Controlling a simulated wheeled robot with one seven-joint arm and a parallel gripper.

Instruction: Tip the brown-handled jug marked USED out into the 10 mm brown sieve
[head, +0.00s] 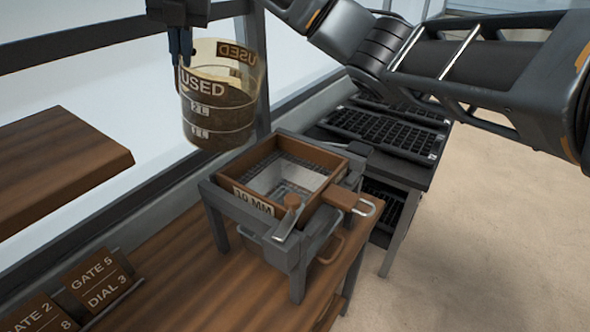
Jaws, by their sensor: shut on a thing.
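The clear jug marked USED (218,98) hangs in the air in the head view, up and to the left of the sieve. It holds dark brown material and stands nearly upright. My gripper (183,62) is shut at the jug's left side; the handle is hidden by the fingers, so I cannot tell its colour. The brown sieve marked 10 MM (257,203) sits on a grey stand below and to the right of the jug. Its pale inside and mesh show.
The grey stand (222,215) rests on a wooden bench (185,290). Black seed trays (375,135) lie on a dark table behind. Label cards (95,283) stand at the lower left. A wooden shelf (60,165) juts in at left. A dark frame post rises behind the jug.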

